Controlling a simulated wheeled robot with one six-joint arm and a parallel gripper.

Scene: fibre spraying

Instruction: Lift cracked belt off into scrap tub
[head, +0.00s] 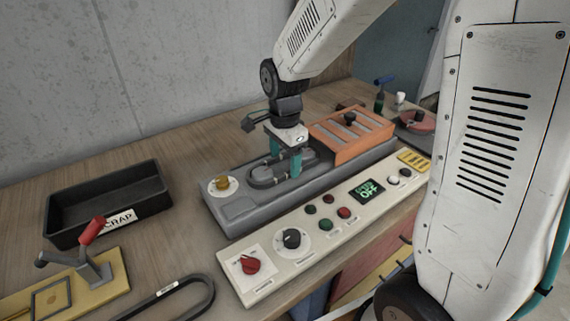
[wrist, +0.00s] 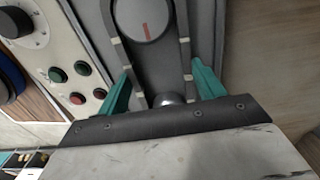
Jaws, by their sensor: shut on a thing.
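The cracked belt is a dark loop with pale marks on its strands, seen in the wrist view (wrist: 186,48). It runs along both sides of a round grey pulley with a red mark (wrist: 146,18). In the head view the belt (head: 262,184) lies low at the grey machine. My gripper (head: 284,166) points down over the machine, its teal fingers on either side of the belt's two strands. In the wrist view my gripper (wrist: 161,72) is shut on the belt. Whether the belt is clear of the pulleys cannot be told. The black scrap tub (head: 62,221) stands at left, empty.
An orange slotted guard (head: 352,137) sits at the machine's right part. A cream control panel (head: 325,228) runs along the front. Another belt with a white tag (head: 208,290) lies front left. A yellow plate with a red-handled clamp (head: 92,232) stands before the tub.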

